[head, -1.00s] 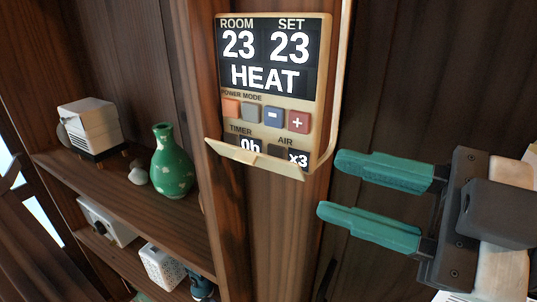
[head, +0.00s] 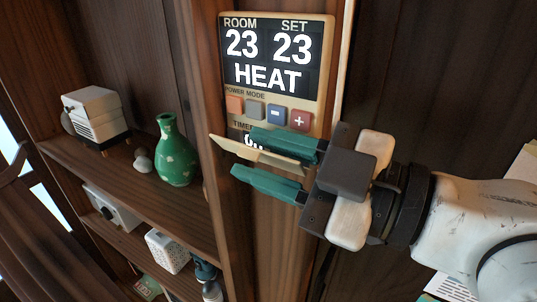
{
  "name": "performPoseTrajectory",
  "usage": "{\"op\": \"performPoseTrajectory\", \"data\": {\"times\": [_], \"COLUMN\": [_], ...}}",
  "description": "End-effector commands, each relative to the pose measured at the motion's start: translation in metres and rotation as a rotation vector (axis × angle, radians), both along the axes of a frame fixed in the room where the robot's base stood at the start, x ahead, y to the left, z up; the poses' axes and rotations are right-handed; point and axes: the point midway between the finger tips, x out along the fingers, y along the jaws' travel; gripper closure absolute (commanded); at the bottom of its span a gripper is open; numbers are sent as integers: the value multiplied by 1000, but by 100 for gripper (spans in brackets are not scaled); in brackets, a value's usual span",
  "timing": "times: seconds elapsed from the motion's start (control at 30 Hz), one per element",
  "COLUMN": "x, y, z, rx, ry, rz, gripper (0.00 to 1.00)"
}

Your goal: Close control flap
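The wall control panel (head: 272,97) shows ROOM 23, SET 23 and HEAT, with a row of coloured buttons below. Its beige control flap (head: 228,146) hangs open at the bottom, sticking out from the panel. My gripper (head: 258,160) is at the flap, with its two teal fingers apart. One finger is above the flap and the other below it, so the flap lies between them. I cannot tell whether either finger touches the flap. The fingers and gripper body hide the flap's right part and most of the lower timer and air readouts.
The panel is on a wooden post (head: 228,225). To the left, a shelf (head: 110,160) holds a green vase (head: 174,155), a white boxy object (head: 96,112) and a small pale stone. Papers (head: 452,288) show at the lower right.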

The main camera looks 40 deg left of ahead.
Motion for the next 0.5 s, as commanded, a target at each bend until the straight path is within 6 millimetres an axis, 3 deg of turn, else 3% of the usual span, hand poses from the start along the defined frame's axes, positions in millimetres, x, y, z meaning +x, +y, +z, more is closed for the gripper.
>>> {"op": "performPoseTrajectory", "data": {"times": [0.3,0.5], "x": [0,0], "y": [0,0], "z": [0,0], "rx": [0,0], "ry": [0,0], "rz": [0,0], "gripper": [99,100]}}
